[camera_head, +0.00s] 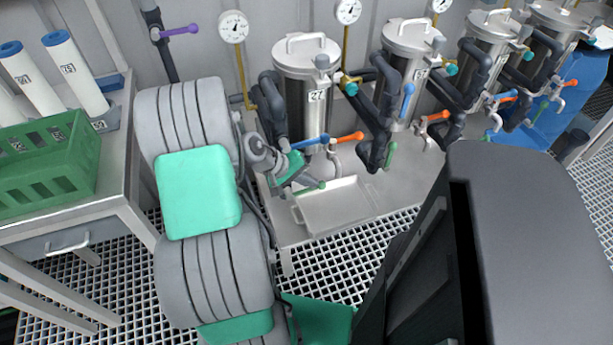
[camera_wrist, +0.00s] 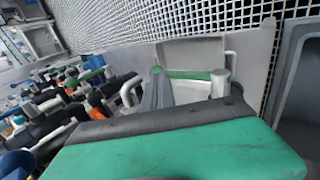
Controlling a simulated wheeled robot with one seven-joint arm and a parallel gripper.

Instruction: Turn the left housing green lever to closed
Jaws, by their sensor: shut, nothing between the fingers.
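The left housing (camera_head: 307,95) is a steel cylinder with a tag on its front, nearest my arm in the head view. Its green lever (camera_head: 312,187) is low at its front, above a shallow metal tray (camera_head: 337,206). The lever also shows in the wrist view (camera_wrist: 188,75), lying sideways across the picture just beyond my finger. My gripper (camera_head: 302,178) is low in front of the housing, shut and empty, close beside the lever. I cannot tell whether it touches the lever. The gripper partly hides the valve around the lever.
A blue lever (camera_head: 309,142) and an orange lever (camera_head: 347,137) are just above the gripper. Dark pipes (camera_head: 378,130) stand to the right, with more housings beyond. A table with a green crate (camera_head: 45,165) is at the left. Grating floor lies in front of the bench.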

